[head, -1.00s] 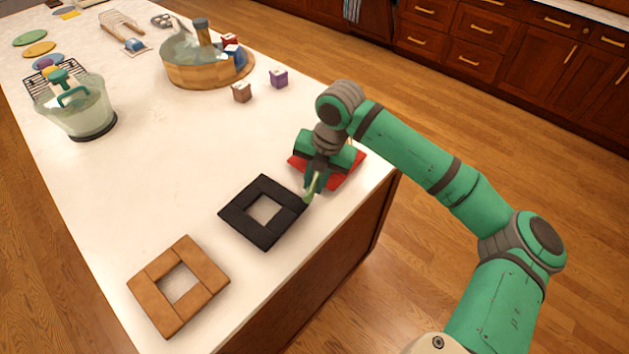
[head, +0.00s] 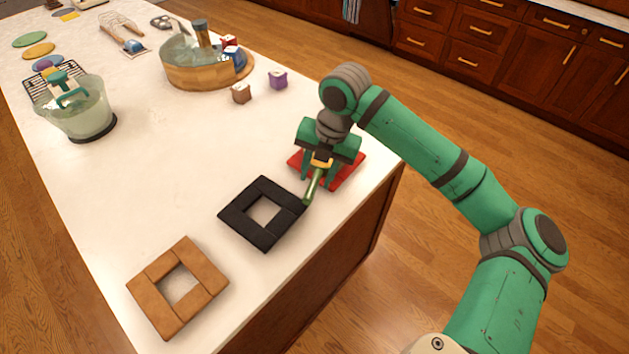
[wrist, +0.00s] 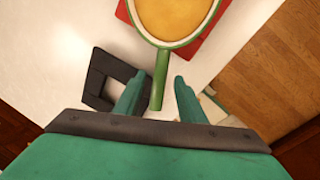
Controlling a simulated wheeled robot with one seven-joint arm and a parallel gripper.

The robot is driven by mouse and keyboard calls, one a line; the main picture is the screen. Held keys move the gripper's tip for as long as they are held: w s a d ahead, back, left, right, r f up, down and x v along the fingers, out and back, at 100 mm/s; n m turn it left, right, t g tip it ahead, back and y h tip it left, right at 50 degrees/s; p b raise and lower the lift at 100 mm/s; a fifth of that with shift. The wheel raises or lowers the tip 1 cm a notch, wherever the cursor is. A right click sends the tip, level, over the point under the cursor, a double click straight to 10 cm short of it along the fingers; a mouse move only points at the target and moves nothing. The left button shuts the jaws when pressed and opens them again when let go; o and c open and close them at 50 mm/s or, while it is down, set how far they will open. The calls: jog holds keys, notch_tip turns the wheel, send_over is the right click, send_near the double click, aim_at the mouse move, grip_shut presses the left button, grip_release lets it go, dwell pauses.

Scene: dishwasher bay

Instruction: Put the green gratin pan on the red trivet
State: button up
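The green gratin pan (wrist: 160,72) has a yellow-orange inside and a straight green handle. In the wrist view it sits over the red trivet (wrist: 192,52), whose red edges show on both sides of it. In the head view the handle (head: 314,187) points toward the black trivet, and the red trivet (head: 345,174) shows around the pan; my gripper hides most of the pan. My gripper (wrist: 159,79) is open, with one finger on each side of the handle and a gap to both.
A black square trivet (head: 240,216) lies just left of the red one, and a brown one (head: 152,288) lies nearer. The counter's right edge is close.

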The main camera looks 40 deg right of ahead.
notch_tip(320, 180, up, 8)
jog(key=s, duration=0.1)
jog(key=shift+s+d, duration=0.25)
jog(key=shift+d, duration=0.1)
dwell(0.3)
